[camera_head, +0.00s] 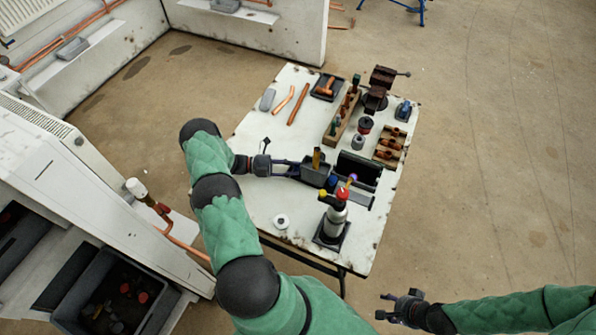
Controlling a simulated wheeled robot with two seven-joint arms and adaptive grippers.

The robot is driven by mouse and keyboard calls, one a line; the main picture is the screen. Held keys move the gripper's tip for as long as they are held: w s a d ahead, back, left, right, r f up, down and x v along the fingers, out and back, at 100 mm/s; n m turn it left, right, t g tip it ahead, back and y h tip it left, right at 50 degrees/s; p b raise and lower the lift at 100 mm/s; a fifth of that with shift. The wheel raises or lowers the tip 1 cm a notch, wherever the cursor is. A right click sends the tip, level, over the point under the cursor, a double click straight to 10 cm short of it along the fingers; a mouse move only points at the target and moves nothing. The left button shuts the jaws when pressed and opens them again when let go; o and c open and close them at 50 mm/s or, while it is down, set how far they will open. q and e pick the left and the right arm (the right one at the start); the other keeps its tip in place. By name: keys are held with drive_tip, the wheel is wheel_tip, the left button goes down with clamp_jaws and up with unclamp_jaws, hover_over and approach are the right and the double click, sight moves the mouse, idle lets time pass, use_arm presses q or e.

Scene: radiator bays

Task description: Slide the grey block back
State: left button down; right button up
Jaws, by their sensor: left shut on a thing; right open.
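My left gripper (294,168) reaches over the table from the left and is shut on the near left edge of a dark grey box-like block (315,175). A yellow-brown upright piece shows at the block's back edge. The fingertips are small and partly merge with the block. A smaller, lighter grey block (267,100) lies flat at the table's far left, apart from both grippers. My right gripper (384,306) is open and empty, low beside the table's near right corner, over the floor.
The white table (258,212) also carries a torch bottle (334,218) just in front of the block, a dark upright holder (358,168) to its right, copper pipes (298,104), a vise (378,88) and wooden racks (390,145). The table's front left is mostly clear around a white disc (281,221).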

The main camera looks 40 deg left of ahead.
use_arm(q)
drive_tip(key=shift+a+r, duration=0.15)
drive_tip(key=shift+a, duration=0.35)
drive_tip(key=shift+r, duration=0.15)
drive_tip(key=shift+a, duration=0.15)
drive_tip(key=c, duration=1)
unclamp_jaws()
drive_tip(key=shift+s, duration=0.1)
drive_tip(key=shift+s+a, duration=0.15)
drive_tip(key=shift+s, duration=0.05)
drive_tip(key=v, duration=1.1)
drive_tip(key=shift+s+a, duration=0.2)
drive_tip(key=shift+a, duration=0.05)
